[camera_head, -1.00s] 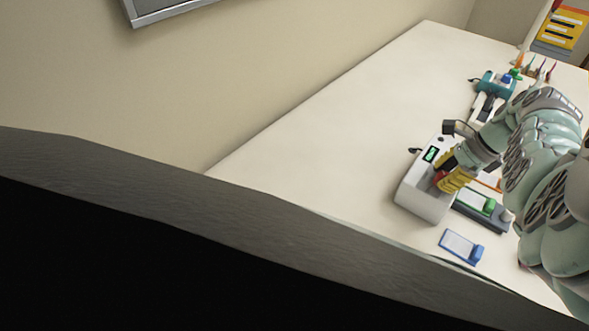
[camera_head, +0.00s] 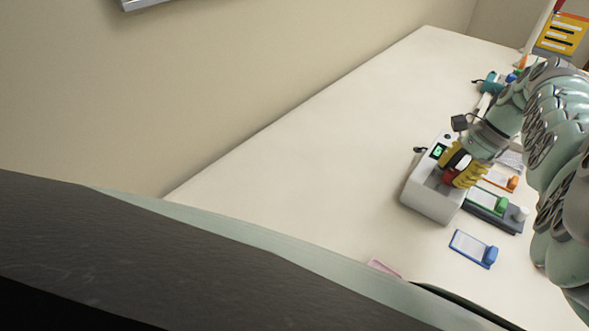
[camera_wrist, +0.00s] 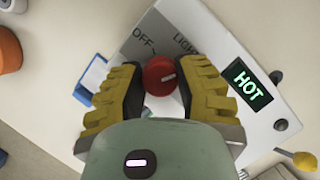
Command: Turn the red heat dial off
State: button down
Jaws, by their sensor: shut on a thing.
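The red heat dial (camera_wrist: 160,75) sits on the panel of the white laminator (camera_wrist: 205,20), between my gripper's two yellow-and-black fingers (camera_wrist: 158,90). The fingers are closed around the dial's sides. A white mark on the dial points to the right and slightly up, not at the printed OFF at its upper left. A green display (camera_wrist: 246,83) reads HOT. In the head view my gripper (camera_head: 455,170) reaches down onto the laminator (camera_head: 430,199), and the dial is mostly hidden there by the fingers.
A blue-ended badge (camera_head: 473,249) lies in front of the laminator. Green (camera_head: 487,203) and orange (camera_head: 502,178) tagged items lie to its right. A teal tool (camera_head: 490,82) lies farther back. The white table (camera_head: 330,150) is clear to the left.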

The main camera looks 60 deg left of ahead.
jog(key=c, duration=0.6)
grip_release()
jog(key=shift+s, duration=0.1)
jog(key=shift+v, duration=3.7)
